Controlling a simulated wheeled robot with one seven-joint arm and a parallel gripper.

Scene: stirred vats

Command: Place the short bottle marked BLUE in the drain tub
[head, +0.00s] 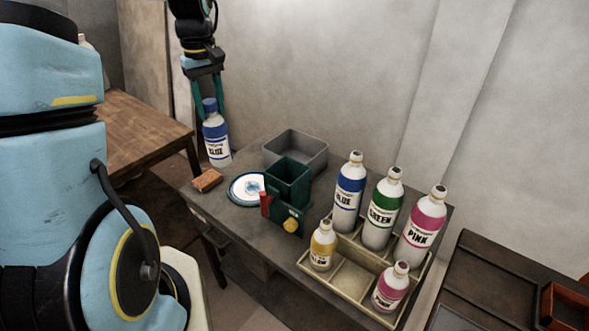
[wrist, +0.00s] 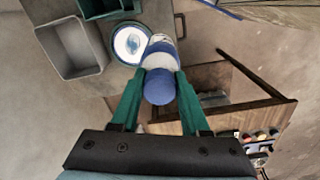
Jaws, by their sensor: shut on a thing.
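The bottle marked BLUE (head: 216,140), white with a blue band and blue cap, hangs upright under my gripper (head: 207,98). My gripper is shut on it at the cap. In the wrist view, the blue cap (wrist: 160,87) sits between the green fingers (wrist: 159,92). The grey open tub (head: 308,157), which looks like the drain tub, stands at the back of the grey table, right of the bottle. It also shows at upper left in the wrist view (wrist: 96,68). The tub looks empty. The bottle appears near the table's left edge, apart from the tub.
A round white dish (head: 246,187) and a dark green box (head: 289,178) with a red handle and yellow knob stand before the tub. A brown block (head: 207,180) lies at left. A divided rack (head: 346,279) and several bottles, including a tall BLUE one (head: 347,195), stand right.

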